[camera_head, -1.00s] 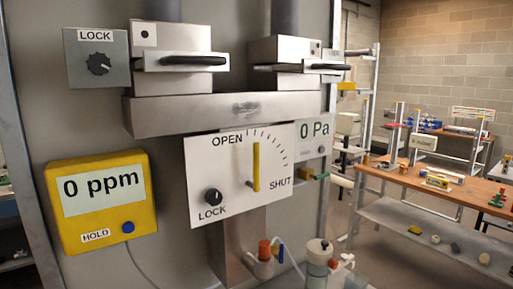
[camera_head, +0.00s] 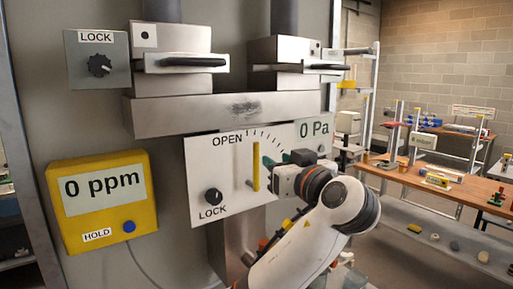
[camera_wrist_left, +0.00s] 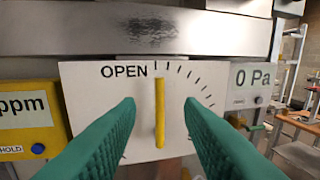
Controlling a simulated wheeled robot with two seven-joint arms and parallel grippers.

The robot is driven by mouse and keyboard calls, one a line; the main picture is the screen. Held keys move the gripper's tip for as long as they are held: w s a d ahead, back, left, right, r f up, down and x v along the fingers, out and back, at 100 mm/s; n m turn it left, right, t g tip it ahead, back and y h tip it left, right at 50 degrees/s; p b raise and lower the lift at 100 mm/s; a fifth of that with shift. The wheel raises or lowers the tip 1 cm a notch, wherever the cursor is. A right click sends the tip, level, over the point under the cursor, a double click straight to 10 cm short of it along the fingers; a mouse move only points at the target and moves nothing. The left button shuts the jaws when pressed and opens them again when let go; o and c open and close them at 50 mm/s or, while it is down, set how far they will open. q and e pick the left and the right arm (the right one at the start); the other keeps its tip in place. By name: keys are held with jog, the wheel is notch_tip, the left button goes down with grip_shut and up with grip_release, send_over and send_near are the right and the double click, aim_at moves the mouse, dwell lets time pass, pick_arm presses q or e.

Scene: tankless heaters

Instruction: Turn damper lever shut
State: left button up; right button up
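The yellow damper lever (camera_head: 256,166) stands upright on the white dial plate (camera_head: 226,150), pointing toward the OPEN side of the marked scale. The SHUT label is hidden behind my arm in the head view. My left gripper (camera_head: 275,161) is in front of the plate, just right of the lever in the head view. In the left wrist view its green fingers are spread wide, with the lever (camera_wrist_left: 160,125) between them in the picture and clear space on both sides. No contact shows. My right gripper is not in view.
A LOCK knob (camera_head: 213,196) sits low left on the plate. A yellow 0 ppm meter (camera_head: 102,203) is to the left. Two dark-handled boxes and a metal duct (camera_head: 190,114) are above. A 0 Pa display (camera_head: 313,129) is at the right edge. Workbenches stand at right.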

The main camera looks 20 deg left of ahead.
aim_at(258, 148)
pick_arm(q)
jog(key=p+x, duration=0.5)
jog(key=x, duration=0.6)
jog(key=shift+r, duration=0.15)
jog(key=shift+w+a, duration=0.3)
jog(key=shift+w, duration=0.05)
grip_shut()
